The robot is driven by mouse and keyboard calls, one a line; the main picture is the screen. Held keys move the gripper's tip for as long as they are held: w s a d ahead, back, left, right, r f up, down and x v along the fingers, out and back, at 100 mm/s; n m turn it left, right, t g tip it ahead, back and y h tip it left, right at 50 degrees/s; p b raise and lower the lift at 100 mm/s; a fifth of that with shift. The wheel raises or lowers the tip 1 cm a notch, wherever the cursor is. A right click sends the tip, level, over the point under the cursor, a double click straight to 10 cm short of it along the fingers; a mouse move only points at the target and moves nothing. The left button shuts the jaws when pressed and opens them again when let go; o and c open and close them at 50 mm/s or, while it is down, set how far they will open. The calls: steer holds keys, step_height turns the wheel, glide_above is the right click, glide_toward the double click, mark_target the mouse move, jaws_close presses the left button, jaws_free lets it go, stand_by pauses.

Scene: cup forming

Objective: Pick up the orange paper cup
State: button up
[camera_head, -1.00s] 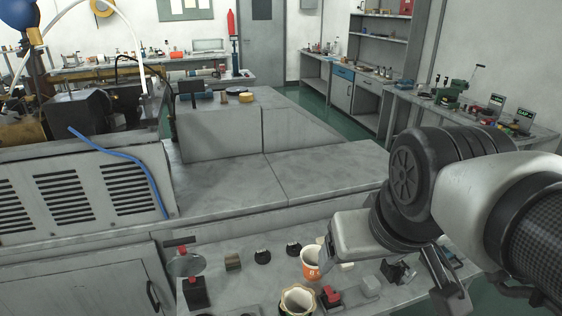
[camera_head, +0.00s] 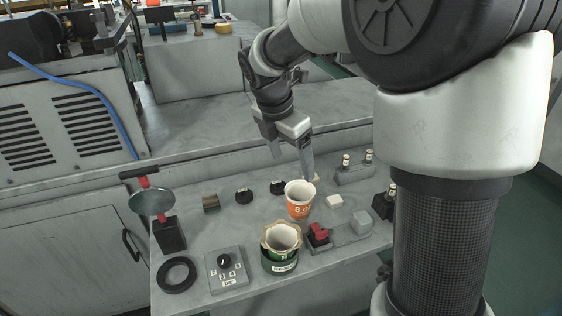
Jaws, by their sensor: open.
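The orange paper cup (camera_head: 299,205) stands upright on the grey panel top. It has an orange band with white lettering and a pale rim. My gripper (camera_head: 291,165) is above and behind the cup, its two fingers spread and pointing down. The fingers hold nothing. The right fingertip appears close to the cup's rim; I cannot tell whether they touch.
A green holder with a wavy-rimmed cup (camera_head: 280,246) stands in front. A red switch (camera_head: 318,234) is just right of it. A magnifier stand (camera_head: 152,205), a black ring (camera_head: 176,275) and a dial box (camera_head: 226,268) are at left. Small blocks lie around.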

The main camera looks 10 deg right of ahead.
mark_target(298, 188)
steer(key=b+x, duration=0.2)
steer(key=x, duration=0.9)
steer(key=shift+f, duration=0.4)
steer(key=shift+b+x, duration=0.7)
steer(key=shift+x, duration=2.1)
steer(key=shift+s+d+r, duration=0.1)
steer(key=shift+s, duration=0.1)
steer(key=c, duration=1.2)
steer(key=shift+o, duration=0.2)
